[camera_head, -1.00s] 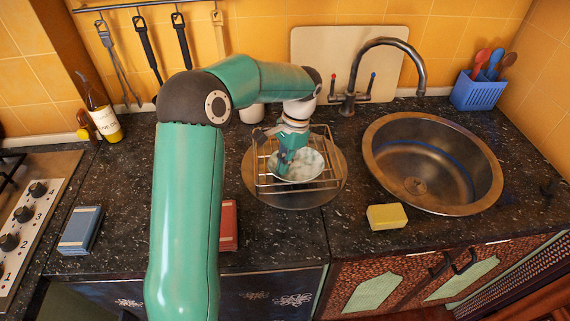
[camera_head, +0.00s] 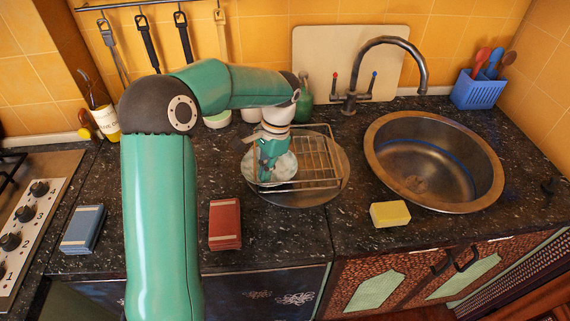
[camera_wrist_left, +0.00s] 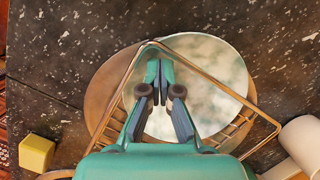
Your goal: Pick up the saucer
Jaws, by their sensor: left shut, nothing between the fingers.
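The saucer (camera_head: 284,167) is a pale, marbled round dish at the left end of the wire dish rack (camera_head: 322,150). It also shows in the left wrist view (camera_wrist_left: 219,82), reaching past the rack's wire rim. My left gripper (camera_head: 264,177) points down at the saucer and hides part of it in the head view. In the left wrist view its fingertips (camera_wrist_left: 153,72) are together, overlapping the saucer's left side, with nothing held between them. Whether they touch the saucer I cannot tell. My right gripper is not in view.
The rack stands on a round metal tray (camera_head: 338,190). The sink (camera_head: 432,165) and yellow sponge (camera_head: 390,214) are to the right. A red box (camera_head: 225,224) and blue box (camera_head: 83,229) lie in front. Cups and a green bottle (camera_head: 305,99) stand behind the rack.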

